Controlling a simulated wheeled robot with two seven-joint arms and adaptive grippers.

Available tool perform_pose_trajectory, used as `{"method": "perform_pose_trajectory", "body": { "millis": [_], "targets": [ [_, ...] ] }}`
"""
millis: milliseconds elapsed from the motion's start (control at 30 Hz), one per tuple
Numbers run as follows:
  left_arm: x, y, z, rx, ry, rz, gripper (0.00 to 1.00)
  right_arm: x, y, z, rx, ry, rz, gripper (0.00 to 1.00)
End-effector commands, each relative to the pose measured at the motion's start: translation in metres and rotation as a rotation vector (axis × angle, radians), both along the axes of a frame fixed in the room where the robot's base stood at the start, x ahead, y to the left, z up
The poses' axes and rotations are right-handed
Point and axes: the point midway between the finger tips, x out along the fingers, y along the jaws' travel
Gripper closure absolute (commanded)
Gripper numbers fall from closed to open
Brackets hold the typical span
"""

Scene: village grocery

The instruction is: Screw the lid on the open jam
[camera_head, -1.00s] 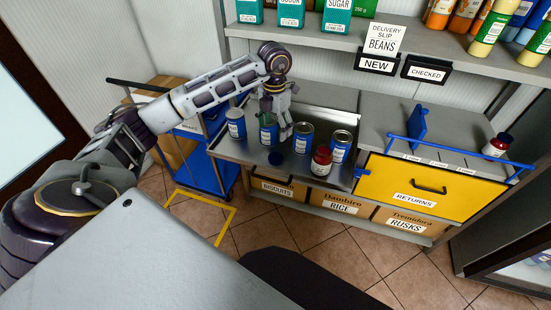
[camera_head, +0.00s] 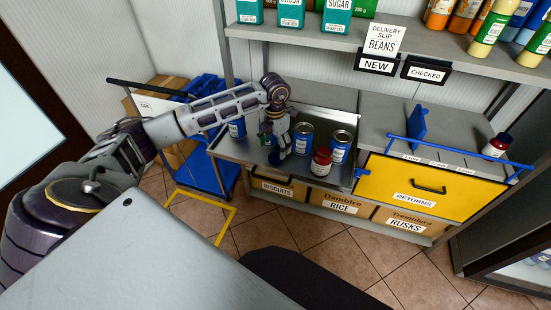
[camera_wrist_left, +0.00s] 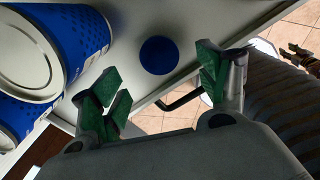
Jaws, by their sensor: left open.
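The red jam jar (camera_head: 321,161) stands upright near the front of the metal tray (camera_head: 236,155); its top looks dark and open. A round blue lid (camera_head: 275,158) lies flat on the tray left of the jar, partly hidden by my left gripper. The lid shows whole in the left wrist view (camera_wrist_left: 159,55), close to the tray's front edge. My left gripper (camera_head: 281,146) is over the tray, just by the lid. In the left wrist view its green-padded fingers (camera_wrist_left: 161,82) are spread and empty, with the lid beyond the gap between them.
Blue cans stand on the tray, two behind the jar (camera_head: 304,139) (camera_head: 341,147) and others to the left (camera_head: 237,130). A yellow returns drawer (camera_head: 420,190) is at right. Another jar (camera_head: 497,146) with a dark lid sits on the counter's far right.

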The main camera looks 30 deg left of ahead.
Motion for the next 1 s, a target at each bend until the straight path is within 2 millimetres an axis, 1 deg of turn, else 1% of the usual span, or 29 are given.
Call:
{"method": "perform_pose_trajectory", "body": {
  "millis": [267,367,700,833,1000],
  "targets": [
    [0.0,0.0,-0.003,0.0,0.001,0.0,0.25,0.001,0.0,0.001,0.0,-0.001,0.0,0.6],
    [0.001,-0.001,-0.01,-0.001,0.002,0.0,0.25,0.001,0.0,0.002,0.0,-0.001,0.0,0.6],
    [0.003,-0.001,-0.046,-0.001,0.003,0.0,0.25,0.001,0.005,0.006,0.005,0.0,0.0,0.6],
    [0.004,-0.001,-0.051,-0.001,0.0,0.0,0.25,0.0,0.006,0.006,0.006,0.0,0.0,0.6],
    [0.004,-0.001,-0.052,0.0,0.0,0.0,0.25,-0.001,0.007,0.006,0.007,0.002,0.0,0.6]
  ]
}}
